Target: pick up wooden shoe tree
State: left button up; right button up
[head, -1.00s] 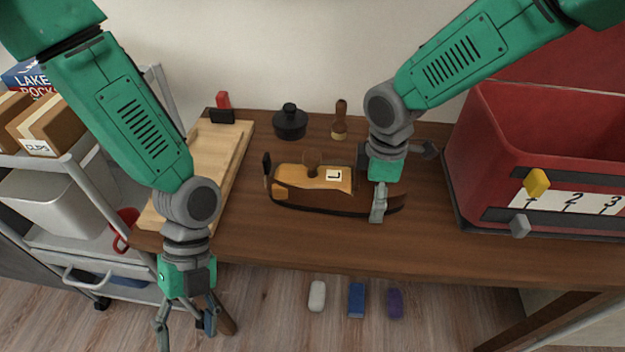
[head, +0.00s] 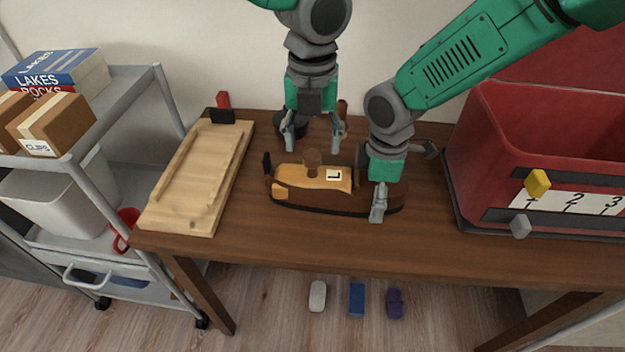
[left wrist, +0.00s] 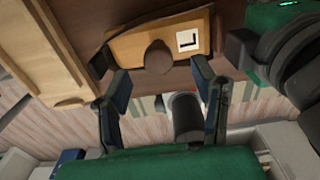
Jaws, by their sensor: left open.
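The wooden shoe tree (head: 292,176) is light wood with a round brown knob and a white label marked L. It sits in a brown shoe (head: 335,209) with a dark sole on the table. My left gripper (head: 313,143) is open above the table, just behind the knob, with nothing between its fingers. In the left wrist view the shoe tree (left wrist: 128,44) and its knob lie beyond the open fingers (left wrist: 163,92). My right gripper (head: 378,205) is down at the shoe's right part, one finger against its near side; the other finger is hidden.
A wooden tray (head: 200,180) lies left on the table (head: 300,245). A red bin (head: 500,140) stands right. A black round tin (head: 283,128) is partly behind my left gripper. A grey cart (head: 115,150) stands left. The table front is clear.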

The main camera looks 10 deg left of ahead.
aim_at(313, 154)
pick_arm(q)
jog(key=shift+w+f, duration=0.1)
jog(key=shift+f, duration=3)
grip_shut()
